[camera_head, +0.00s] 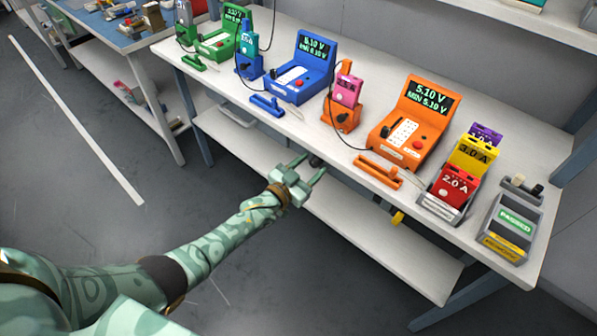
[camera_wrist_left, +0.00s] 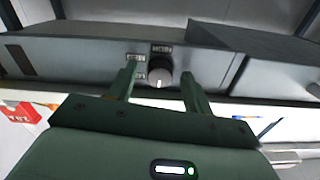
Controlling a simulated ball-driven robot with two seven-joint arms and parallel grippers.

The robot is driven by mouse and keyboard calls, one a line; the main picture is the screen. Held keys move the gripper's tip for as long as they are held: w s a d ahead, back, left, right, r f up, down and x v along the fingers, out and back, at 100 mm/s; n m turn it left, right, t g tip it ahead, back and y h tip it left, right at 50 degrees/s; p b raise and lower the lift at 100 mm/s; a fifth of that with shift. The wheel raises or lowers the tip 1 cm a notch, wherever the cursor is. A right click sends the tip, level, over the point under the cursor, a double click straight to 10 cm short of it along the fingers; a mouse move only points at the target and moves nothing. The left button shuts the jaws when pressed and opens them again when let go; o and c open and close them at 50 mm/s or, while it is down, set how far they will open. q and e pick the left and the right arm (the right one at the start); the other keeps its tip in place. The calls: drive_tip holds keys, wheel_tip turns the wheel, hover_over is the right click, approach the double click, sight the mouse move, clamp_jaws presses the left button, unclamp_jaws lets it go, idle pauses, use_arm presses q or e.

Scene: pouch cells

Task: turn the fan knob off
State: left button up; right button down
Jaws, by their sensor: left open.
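The fan knob (camera_wrist_left: 160,70) is a round dark knob with a lighter face and a white mark near its lower rim in the left wrist view. It sits on a grey panel (camera_wrist_left: 90,55) with small labels beside it, too small to read. My left gripper (camera_wrist_left: 160,80) is open, with one finger on each side of the knob; I cannot tell whether they touch it. My right gripper is not in view.
On the white bench (camera_head: 300,125) stand a blue tester (camera_head: 300,75), an orange tester (camera_head: 410,125), red (camera_head: 455,188) and yellow cells, and a grey tray (camera_head: 512,228) marked PASSED. A lower shelf (camera_head: 385,240) runs underneath. The floor to the left is free.

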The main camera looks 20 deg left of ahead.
use_arm(q)
drive_tip(key=p+v, duration=0.4)
drive_tip(key=v, duration=1.2)
drive_tip(key=shift+p, duration=0.35)
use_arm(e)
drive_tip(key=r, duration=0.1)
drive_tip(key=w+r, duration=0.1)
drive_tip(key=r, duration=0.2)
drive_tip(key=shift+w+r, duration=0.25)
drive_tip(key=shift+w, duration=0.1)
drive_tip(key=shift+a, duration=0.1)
use_arm(q)
drive_tip(key=s+a+f+n+g+y, duration=0.1)
drive_tip(key=s+a+f+g+y, duration=0.3)
drive_tip(key=s+f, duration=0.55)
drive_tip(key=s+a+f+g+y, duration=0.15)
drive_tip(key=s+f+g, duration=0.45)
drive_tip(key=f, duration=0.6)
drive_tip(key=s+d+f+g, duration=0.1)
drive_tip(key=s+f+g, duration=0.1)
drive_tip(key=s, duration=0.8)
drive_tip(key=s+d+f+g, duration=0.1)
drive_tip(key=s+f+g, duration=0.1)
drive_tip(key=s, duration=0.9)
drive_tip(key=s+d+f+g, duration=0.1)
drive_tip(key=s+f+g, duration=0.2)
drive_tip(key=s, duration=0.7)
drive_tip(key=shift+s+d+n+y, duration=0.3)
drive_tip(key=shift+s+n+y, duration=0.05)
drive_tip(key=shift+s+n, duration=0.05)
